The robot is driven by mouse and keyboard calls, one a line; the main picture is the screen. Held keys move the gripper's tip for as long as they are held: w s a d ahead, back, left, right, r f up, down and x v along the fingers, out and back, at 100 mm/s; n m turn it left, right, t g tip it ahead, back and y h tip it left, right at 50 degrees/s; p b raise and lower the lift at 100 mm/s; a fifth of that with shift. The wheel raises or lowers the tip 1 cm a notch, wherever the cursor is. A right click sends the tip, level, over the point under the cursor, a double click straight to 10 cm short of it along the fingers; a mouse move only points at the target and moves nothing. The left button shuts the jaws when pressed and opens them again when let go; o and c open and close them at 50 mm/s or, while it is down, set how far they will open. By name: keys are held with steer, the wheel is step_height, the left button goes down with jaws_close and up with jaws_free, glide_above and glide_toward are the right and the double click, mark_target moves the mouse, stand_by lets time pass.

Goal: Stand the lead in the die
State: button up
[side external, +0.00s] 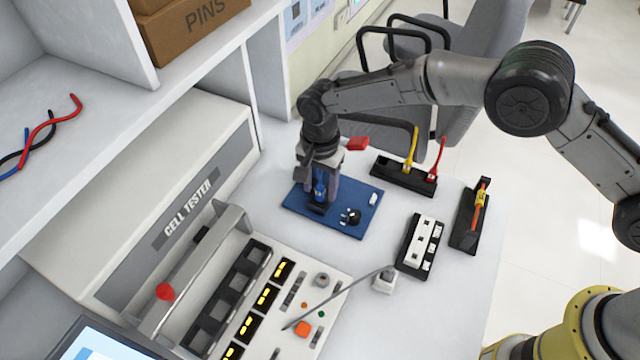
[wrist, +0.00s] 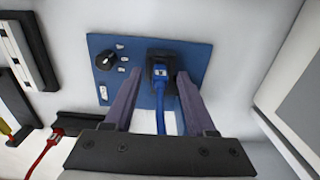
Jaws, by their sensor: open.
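The blue lead (wrist: 160,80) stands with its plug end in the black die (wrist: 152,67) on the blue mat (wrist: 197,58). Its cable runs from the plug toward my wrist. My gripper (wrist: 161,77) is open, with one finger on each side of the lead and visible gaps between. In the side view my gripper (side external: 321,183) points down over the die (side external: 317,208) and partly hides the blue lead (side external: 320,192). How deep the plug sits in the die is hidden.
A black knob (side external: 351,216) and small white pieces lie on the mat. A black rack (side external: 400,175) holds a yellow and a red lead. Two more holders (side external: 420,246) (side external: 468,215) stand to the right. The cell tester (side external: 170,190) and its panel are at left. Clear bench lies between.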

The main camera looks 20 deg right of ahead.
mark_target(320, 187)
step_height(320, 187, up, 14)
stand_by(0.5)
steer(key=shift+f, duration=0.1)
